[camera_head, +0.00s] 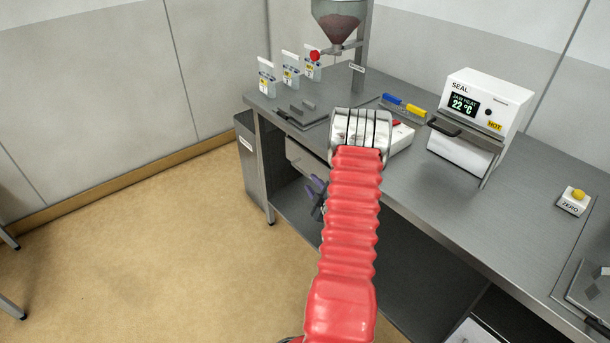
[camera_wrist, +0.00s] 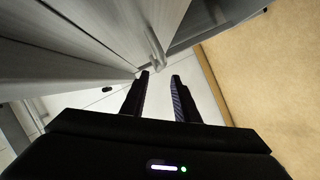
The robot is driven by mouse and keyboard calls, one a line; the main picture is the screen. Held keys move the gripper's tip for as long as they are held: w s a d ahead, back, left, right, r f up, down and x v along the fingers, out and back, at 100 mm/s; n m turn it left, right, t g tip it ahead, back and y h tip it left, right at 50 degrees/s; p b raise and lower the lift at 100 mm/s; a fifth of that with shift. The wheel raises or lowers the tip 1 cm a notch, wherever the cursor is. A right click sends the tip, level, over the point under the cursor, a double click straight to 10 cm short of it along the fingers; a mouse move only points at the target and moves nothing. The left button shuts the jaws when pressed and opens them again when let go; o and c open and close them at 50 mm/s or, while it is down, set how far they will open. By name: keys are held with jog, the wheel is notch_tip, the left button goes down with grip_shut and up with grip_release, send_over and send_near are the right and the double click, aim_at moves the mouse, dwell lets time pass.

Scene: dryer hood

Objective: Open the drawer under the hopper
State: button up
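The hopper (camera_head: 338,22) with dark granules hangs on a post at the back of the steel bench. Below the bench top, a pale drawer front (camera_head: 304,158) shows left of my red arm, which hides its right part. It looks shut. In the wrist view, a grey metal front (camera_wrist: 85,50) fills the upper left, with a pale handle-like bar (camera_wrist: 155,48) just ahead of the fingertips. My gripper (camera_wrist: 160,75) is open, its two dark fingers apart with nothing between them. I cannot tell whether the fingertips touch the bar. The head view does not show the fingers clearly.
The bench top (camera_head: 405,180) holds several pouches at the back left, a white sealer (camera_head: 473,125) marked HOT, and a ZERO button box (camera_head: 573,202). A grey bin (camera_head: 248,155) stands at the bench's left end. The tan floor (camera_head: 150,250) to the left is clear.

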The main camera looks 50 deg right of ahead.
aim_at(305, 175)
jog(key=x, duration=0.8)
jog(key=shift+w+d+f, duration=0.1)
jog(key=shift+w+d, duration=0.05)
jog(key=shift+w, duration=0.15)
grip_shut()
dwell(0.4)
